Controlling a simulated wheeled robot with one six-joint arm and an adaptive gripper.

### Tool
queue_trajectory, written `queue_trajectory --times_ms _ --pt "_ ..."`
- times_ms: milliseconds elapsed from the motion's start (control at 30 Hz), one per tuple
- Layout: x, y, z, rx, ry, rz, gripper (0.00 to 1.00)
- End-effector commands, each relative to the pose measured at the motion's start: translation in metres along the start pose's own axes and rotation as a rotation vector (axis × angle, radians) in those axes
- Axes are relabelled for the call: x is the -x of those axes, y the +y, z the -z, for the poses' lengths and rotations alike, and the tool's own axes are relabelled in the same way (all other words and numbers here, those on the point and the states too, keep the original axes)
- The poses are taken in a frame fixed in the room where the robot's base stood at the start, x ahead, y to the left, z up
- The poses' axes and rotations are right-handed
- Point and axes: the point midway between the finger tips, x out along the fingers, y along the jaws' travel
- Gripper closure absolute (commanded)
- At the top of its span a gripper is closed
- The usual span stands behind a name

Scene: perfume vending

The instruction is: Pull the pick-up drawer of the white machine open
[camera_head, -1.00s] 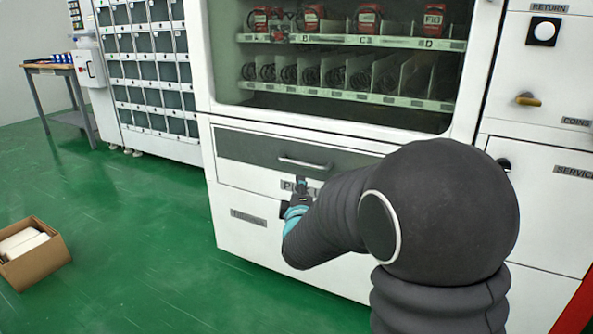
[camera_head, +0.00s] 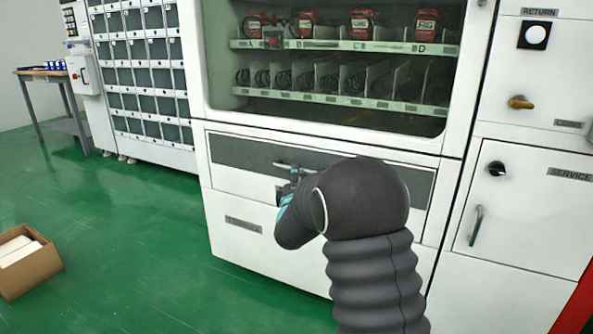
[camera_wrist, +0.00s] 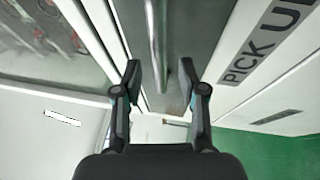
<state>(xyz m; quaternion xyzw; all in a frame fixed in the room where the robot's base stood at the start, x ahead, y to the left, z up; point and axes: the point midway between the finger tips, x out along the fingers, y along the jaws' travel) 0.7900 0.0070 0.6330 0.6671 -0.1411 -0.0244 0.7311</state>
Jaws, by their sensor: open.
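The pick-up drawer (camera_head: 232,178) is a white front with a dark grey strip, low on the white machine (camera_head: 315,127), and looks closed. Its metal bar handle (camera_head: 283,164) lies on the dark strip, its right part hidden behind my arm. In the wrist view the handle (camera_wrist: 155,45) runs in from the top between my fingers, with the "PICK UP" label (camera_wrist: 266,40) to its right. My gripper (camera_head: 290,177) is at the handle; the wrist view shows its fingers (camera_wrist: 162,82) open, one on each side of the bar. I see no clear contact.
The service door with its own handle (camera_head: 476,225) is right of the drawer. A coin knob (camera_head: 520,102) sits above it. A cardboard box (camera_head: 32,270) stands on the green floor at left.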

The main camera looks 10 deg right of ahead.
Motion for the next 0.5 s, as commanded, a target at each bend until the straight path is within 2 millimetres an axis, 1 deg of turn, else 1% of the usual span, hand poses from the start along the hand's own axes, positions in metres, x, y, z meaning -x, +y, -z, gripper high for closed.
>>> queue_trajectory --times_ms 33,100,200,333,500 --pt "-0.008 0.0 0.0 0.0 -0.001 -0.001 0.59" --pt "-0.018 0.0 0.0 0.0 0.0 -0.001 0.59" --pt "-0.028 0.0 -0.001 0.0 0.0 0.0 0.59" --pt "-0.035 0.0 -0.001 0.001 0.0 0.0 0.59" --pt "-0.036 0.0 0.0 0.001 0.0 0.0 0.59"
